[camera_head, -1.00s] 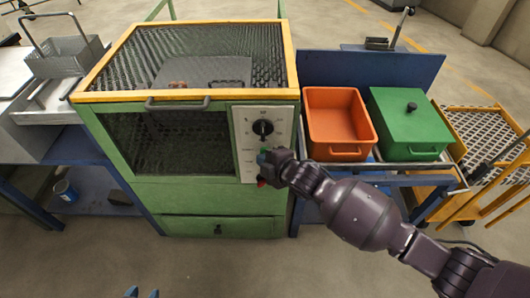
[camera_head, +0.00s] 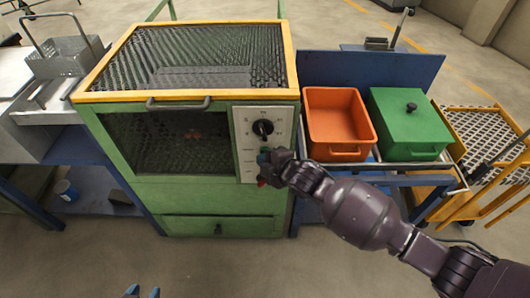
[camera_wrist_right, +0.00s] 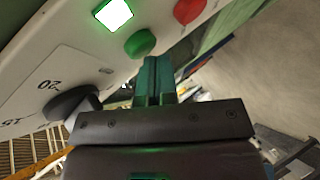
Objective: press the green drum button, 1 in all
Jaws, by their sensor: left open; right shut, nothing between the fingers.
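The green drum button (camera_wrist_right: 140,43) is a round cap on the pale control panel (camera_head: 250,119) of the green furnace (camera_head: 221,198). My right gripper (camera_wrist_right: 157,62) is shut and empty, its green fingertips right at the button's edge. I cannot tell whether they touch it. In the head view the right gripper (camera_head: 264,157) is at the panel below the knob and hides the button. A square lamp (camera_wrist_right: 113,14) beside the button is lit white-green. My left gripper (camera_head: 142,293) is open, with only its fingertips showing at the bottom edge.
A red button (camera_wrist_right: 188,10) and a black dial knob (camera_wrist_right: 72,103) flank the green button. An orange bin (camera_head: 337,119) and a lidded green box (camera_head: 408,123) stand right of the furnace. A wire basket (camera_head: 66,65) stands at left. The floor in front is clear.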

